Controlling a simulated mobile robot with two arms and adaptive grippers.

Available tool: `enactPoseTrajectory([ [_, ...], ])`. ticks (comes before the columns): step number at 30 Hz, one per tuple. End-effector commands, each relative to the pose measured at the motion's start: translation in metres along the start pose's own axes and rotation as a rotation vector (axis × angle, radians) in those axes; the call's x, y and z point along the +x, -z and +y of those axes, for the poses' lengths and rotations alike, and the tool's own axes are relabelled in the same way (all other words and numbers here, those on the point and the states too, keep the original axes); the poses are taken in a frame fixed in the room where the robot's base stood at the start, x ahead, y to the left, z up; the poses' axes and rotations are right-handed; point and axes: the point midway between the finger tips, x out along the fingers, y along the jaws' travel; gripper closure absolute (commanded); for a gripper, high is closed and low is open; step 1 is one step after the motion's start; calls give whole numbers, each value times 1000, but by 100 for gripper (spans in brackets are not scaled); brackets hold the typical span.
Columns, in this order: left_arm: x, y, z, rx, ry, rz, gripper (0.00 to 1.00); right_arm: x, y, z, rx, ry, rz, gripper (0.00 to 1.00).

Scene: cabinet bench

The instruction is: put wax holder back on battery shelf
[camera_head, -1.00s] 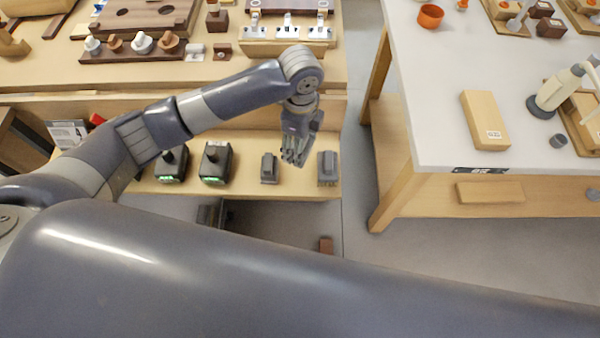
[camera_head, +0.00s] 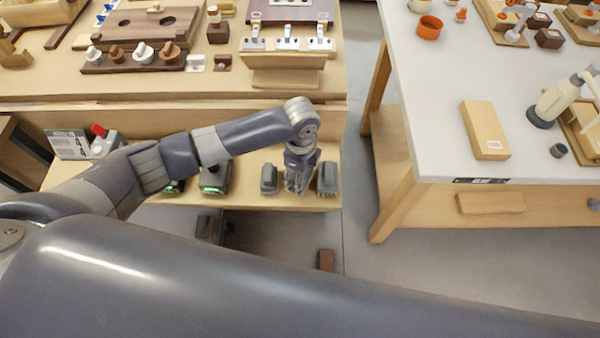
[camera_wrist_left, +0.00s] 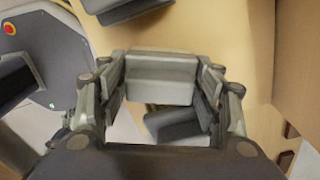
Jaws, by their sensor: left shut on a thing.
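My left gripper (camera_head: 298,188) is over the front part of the low wooden battery shelf (camera_head: 246,190), between two upright grey blocks. In the left wrist view its fingers (camera_wrist_left: 160,95) are shut on a grey block with a lighter band (camera_wrist_left: 160,72), which I take to be the wax holder. The held block is mostly hidden by the gripper in the head view. I cannot tell whether it touches the shelf. My right gripper is not in view.
Grey blocks stand to the left (camera_head: 269,178) and right (camera_head: 327,177) of the gripper, close by. A charger with a green light (camera_head: 214,178) stands farther left. A brown block (camera_head: 326,260) lies below the shelf. The white-topped table (camera_head: 430,90) is at right.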

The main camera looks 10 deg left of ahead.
Motion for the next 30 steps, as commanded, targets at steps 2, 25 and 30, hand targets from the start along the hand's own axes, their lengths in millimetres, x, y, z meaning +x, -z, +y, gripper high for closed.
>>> enactPoseTrajectory([
  [2,2,0,0,0,0,0,63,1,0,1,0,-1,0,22],
  [25,-39,0,-1,1,3,1,20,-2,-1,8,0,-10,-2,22],
  [30,-76,0,-1,1,4,1,20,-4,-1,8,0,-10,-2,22],
])
